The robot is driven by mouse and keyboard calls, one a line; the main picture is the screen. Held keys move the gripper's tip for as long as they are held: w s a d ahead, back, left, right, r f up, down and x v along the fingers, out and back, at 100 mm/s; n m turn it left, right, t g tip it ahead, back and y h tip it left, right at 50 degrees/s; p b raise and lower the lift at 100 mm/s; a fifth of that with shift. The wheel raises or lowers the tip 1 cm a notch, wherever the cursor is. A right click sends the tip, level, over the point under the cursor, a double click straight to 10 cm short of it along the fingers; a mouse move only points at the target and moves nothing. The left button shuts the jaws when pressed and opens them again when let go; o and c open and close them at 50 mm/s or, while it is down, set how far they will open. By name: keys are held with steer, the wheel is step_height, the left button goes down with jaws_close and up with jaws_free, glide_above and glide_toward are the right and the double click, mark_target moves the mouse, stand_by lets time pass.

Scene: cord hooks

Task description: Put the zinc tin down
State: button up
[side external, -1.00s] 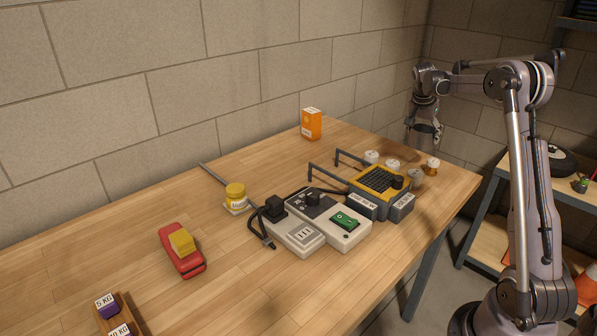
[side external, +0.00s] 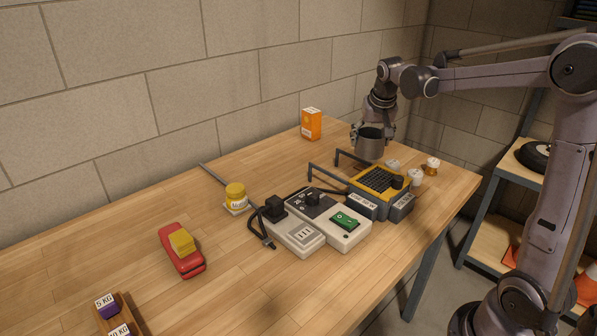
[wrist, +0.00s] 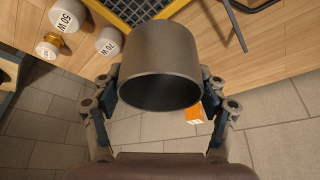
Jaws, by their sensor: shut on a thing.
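The zinc tin (side external: 370,146) is a plain grey, open-topped cylinder. My gripper (side external: 371,131) is shut on it, with its fingers on opposite sides near the rim. The tin is upright or nearly so in the side view, behind the yellow-framed device at the far right of the table. I cannot tell how far its base is above the wood. In the wrist view the tin (wrist: 160,55) fills the middle between the fingers of my gripper (wrist: 162,95), its dark mouth facing the camera.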

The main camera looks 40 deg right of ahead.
steer(key=s+a+f+n+t+y, duration=0.15)
steer(key=s+a+n, duration=0.4)
steer(key=a, duration=0.95)
steer(key=s+a+n+g+y, duration=0.1)
steer(key=s+a+n+y, duration=0.45)
steer(key=a, duration=0.95)
steer(key=w+a+f, duration=0.1)
steer(key=a+f, duration=0.1)
steer(key=a, duration=0.1)
steer(key=a+f+n+h, duration=0.1)
steer(key=a+f, duration=0.1)
steer(key=a, duration=0.2)
steer(key=w+a+f+n+h, duration=0.1)
steer(key=a+f, duration=0.1)
steer(key=a, duration=0.1)
steer(key=shift+w+a+f+t, duration=0.25)
steer(key=shift+w+a+f, duration=0.05)
steer(key=shift+a+f, duration=0.35)
steer(key=shift+a, duration=0.2)
steer(key=shift+f, duration=2.05)
steer(key=o, duration=1.3)
steer(key=shift+f, duration=0.15)
